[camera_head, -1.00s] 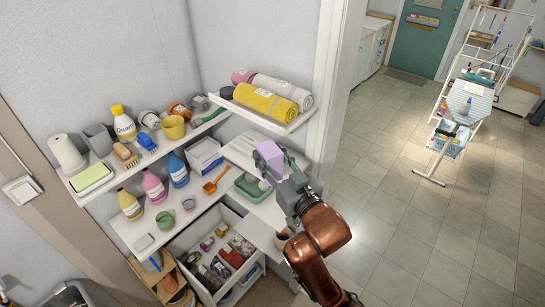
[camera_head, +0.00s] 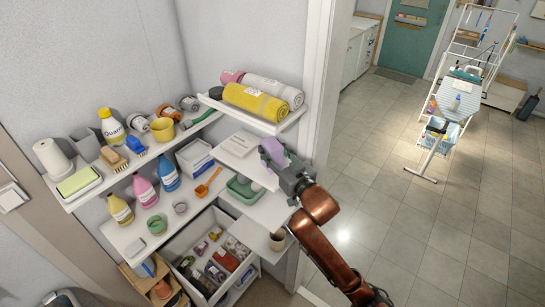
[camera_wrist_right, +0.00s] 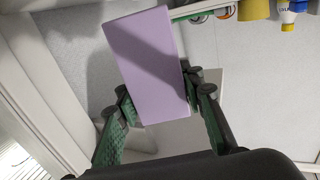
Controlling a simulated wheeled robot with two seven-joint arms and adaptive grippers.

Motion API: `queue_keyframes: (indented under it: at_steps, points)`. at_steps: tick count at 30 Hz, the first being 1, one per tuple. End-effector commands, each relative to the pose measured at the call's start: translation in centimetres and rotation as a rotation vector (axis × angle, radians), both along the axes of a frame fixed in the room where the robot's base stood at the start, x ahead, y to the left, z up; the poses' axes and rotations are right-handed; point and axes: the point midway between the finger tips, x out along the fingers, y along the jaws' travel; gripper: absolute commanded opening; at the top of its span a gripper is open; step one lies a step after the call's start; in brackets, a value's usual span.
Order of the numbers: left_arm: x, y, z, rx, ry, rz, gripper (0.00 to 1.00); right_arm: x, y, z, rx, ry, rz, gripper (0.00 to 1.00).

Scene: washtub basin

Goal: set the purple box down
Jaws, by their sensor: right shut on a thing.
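The purple box (camera_head: 274,150) is a plain lilac block in my right gripper (camera_head: 281,168). In the head view it is partly hidden by the gripper and sits at the right end of the small white shelf (camera_head: 232,170). I cannot tell whether it touches the shelf. In the right wrist view the purple box (camera_wrist_right: 147,65) stands out tilted between the two green-padded fingers of the right gripper (camera_wrist_right: 162,98), which are shut on it. My left gripper is not in view.
Above is a shelf with a yellow roll (camera_head: 255,102). Below are a green tray (camera_head: 243,190), an orange scoop (camera_head: 207,184) and a dark cup (camera_head: 278,240). The door frame (camera_head: 322,90) is close on the right.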

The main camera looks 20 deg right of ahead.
Motion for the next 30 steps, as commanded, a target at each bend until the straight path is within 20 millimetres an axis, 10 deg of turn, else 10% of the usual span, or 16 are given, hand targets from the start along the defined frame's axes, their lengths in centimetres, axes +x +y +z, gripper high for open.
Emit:
queue_keyframes:
  at_steps: [21,22,30]
  points:
    - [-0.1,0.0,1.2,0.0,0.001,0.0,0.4,0.6,-0.4,-4.3,-0.001,0.0,0.0,0.08]
    - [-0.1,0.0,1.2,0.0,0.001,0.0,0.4,0.7,-0.4,-4.3,-0.001,0.001,0.0,0.37]
    - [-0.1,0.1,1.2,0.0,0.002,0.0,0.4,0.7,-0.4,-4.3,-0.001,0.001,0.0,0.53]
